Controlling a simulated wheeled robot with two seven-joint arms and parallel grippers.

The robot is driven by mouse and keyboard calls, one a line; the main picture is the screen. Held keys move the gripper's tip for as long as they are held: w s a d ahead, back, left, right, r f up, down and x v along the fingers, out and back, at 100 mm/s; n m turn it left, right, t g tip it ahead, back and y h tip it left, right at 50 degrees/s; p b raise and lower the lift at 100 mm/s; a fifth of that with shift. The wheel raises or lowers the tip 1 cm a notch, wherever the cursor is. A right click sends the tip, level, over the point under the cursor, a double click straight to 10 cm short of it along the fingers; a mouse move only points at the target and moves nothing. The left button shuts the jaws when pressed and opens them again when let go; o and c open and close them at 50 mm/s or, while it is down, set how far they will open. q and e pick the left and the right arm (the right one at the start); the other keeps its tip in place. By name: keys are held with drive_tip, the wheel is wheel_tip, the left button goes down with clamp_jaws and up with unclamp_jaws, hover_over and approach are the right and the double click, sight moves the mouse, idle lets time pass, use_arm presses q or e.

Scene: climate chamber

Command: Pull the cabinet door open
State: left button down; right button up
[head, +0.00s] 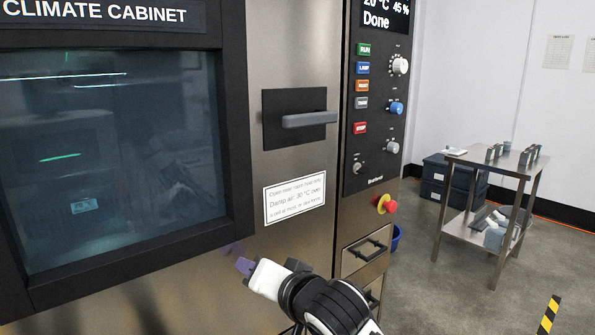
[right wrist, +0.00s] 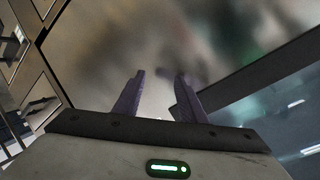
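The cabinet door (head: 290,60) is brushed steel with a dark-framed window (head: 110,150) and looks shut against the control panel. Its grey bar handle (head: 308,119) sits on a black plate (head: 275,105) near the door's right edge. My right gripper (head: 243,264) is low in front of the door, below and left of the handle and under the white label. In the right wrist view its two purple fingers (right wrist: 158,88) stand apart with nothing between them, facing the blurred steel. I cannot tell whether they touch it. The handle is not clearly visible there. My left gripper is not in view.
The control panel (head: 375,150) with buttons, knobs and a red emergency stop (head: 387,204) is right of the door. Drawers (head: 366,247) sit below it. A steel trolley (head: 490,163) and dark crates (head: 435,178) stand at the right.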

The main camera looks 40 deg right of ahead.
drive_tip(key=d+r+m+t+h, duration=0.1)
drive_tip(key=d+r+m, duration=0.1)
drive_tip(key=r, duration=0.5)
drive_tip(key=d+r+m+t+h, duration=0.1)
drive_tip(key=d+r+m, duration=0.15)
drive_tip(key=r, duration=0.45)
drive_tip(key=m+t+h+b, duration=0.1)
drive_tip(key=m+h, duration=0.2)
drive_tip(key=m, duration=0.5)
approach(300, 122)
drive_tip(key=x, duration=1.1)
clamp_jaws()
